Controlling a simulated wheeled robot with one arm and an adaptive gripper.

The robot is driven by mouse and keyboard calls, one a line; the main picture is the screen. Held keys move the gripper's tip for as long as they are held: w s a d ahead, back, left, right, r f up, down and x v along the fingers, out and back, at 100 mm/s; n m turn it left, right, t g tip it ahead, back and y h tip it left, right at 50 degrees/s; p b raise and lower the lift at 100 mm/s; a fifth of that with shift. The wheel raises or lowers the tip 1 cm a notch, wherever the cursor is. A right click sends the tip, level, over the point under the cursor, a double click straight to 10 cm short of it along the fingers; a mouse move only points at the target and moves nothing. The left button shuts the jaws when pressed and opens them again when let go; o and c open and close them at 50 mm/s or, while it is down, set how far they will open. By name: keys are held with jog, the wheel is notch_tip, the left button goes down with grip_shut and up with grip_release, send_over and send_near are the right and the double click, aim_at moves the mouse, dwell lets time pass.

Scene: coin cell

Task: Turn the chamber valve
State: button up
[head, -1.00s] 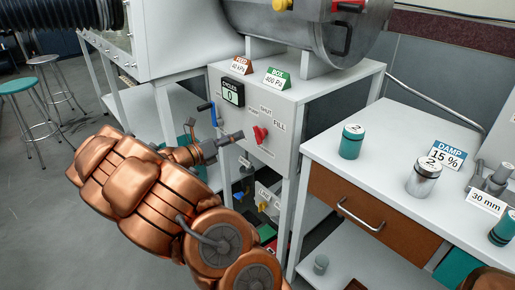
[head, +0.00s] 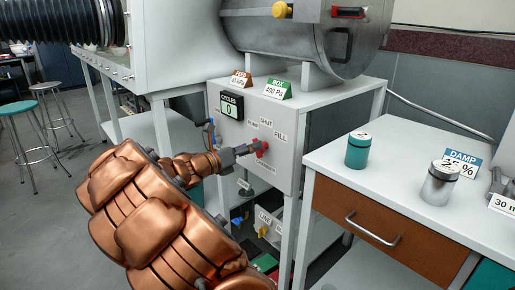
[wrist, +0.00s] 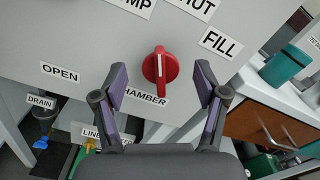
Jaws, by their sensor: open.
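The chamber valve is a red knob (head: 262,148) on the front of a white cabinet, with labels PUMP, SHUT and FILL around it. In the wrist view the red knob (wrist: 160,71) stands nearly upright, with a white mark on it, above the partly hidden CHAMBER label (wrist: 145,96). My gripper (wrist: 161,80) is open, with one finger to each side of the knob in that view and clear gaps between. In the head view my gripper (head: 248,150) is at the knob; contact cannot be told there.
A cycles display (head: 231,104) reads 0 on the cabinet. A blue lever (head: 210,134) is left of the knob, partly behind my arm. A white bench at right holds a teal jar (head: 357,151) and a metal jar (head: 439,185). A drawer handle (head: 372,231) sticks out below.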

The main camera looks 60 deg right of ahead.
jog(key=shift+b+x, duration=0.3)
jog(key=shift+x, duration=1.4)
jog(key=c, duration=1.1)
jog(key=shift+r, duration=0.1)
jog(key=shift+c, duration=0.2)
